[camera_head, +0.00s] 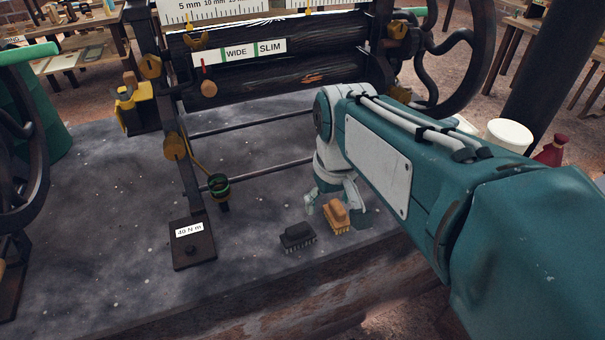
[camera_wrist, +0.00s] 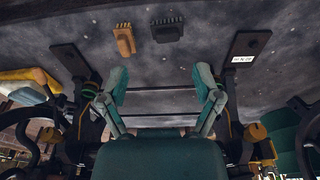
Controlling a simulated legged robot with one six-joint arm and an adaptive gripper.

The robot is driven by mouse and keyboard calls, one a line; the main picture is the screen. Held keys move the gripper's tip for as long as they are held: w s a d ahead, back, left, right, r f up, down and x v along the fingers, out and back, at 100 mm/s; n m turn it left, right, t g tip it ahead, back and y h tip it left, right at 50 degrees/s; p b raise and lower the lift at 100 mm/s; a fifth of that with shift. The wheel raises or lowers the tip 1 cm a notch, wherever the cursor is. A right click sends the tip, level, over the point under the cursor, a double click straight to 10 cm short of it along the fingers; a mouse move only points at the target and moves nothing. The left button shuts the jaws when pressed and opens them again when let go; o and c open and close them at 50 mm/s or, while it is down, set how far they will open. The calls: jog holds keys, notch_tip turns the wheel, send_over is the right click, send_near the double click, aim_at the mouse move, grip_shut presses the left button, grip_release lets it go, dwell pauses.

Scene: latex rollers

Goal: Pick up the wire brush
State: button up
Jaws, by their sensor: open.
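Two brushes lie near the front edge of the dark speckled bench top (camera_head: 110,215). One has an orange-tan wooden body and yellowish bristles (camera_head: 336,216); the other is a dark brush (camera_head: 298,237) just left of it. I cannot tell for certain which is the wire brush. In the wrist view, the orange brush (camera_wrist: 124,40) and dark brush (camera_wrist: 167,28) show at the top, beyond my fingertips. My gripper (camera_head: 334,196) is close behind the orange brush, its fingers partly hidden. In the wrist view, my gripper (camera_wrist: 161,84) is open and empty, its fingers wide apart.
The roller machine (camera_head: 270,65) with its rods stands behind. A white tub (camera_head: 508,136) and red bottle (camera_head: 552,150) stand at right.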

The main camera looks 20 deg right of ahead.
jog(key=w+a+f+n+g+h, duration=0.1)
jog(key=w+a+f+n+h, duration=0.1)
jog(key=w+f+n, duration=0.6)
jog(key=n+h, duration=0.2)
jog(key=n, duration=0.9)
send_near(287, 232)
jog(key=x, duration=0.5)
jog(key=shift+w+d+f, duration=0.2)
jog(key=shift+w+f, duration=0.05)
jog(key=shift+w, duration=0.05)
jog(key=shift+x, duration=2.7)
jog(key=shift+s+a, duration=0.1)
jog(key=shift+s, duration=0.1)
grip_shut()
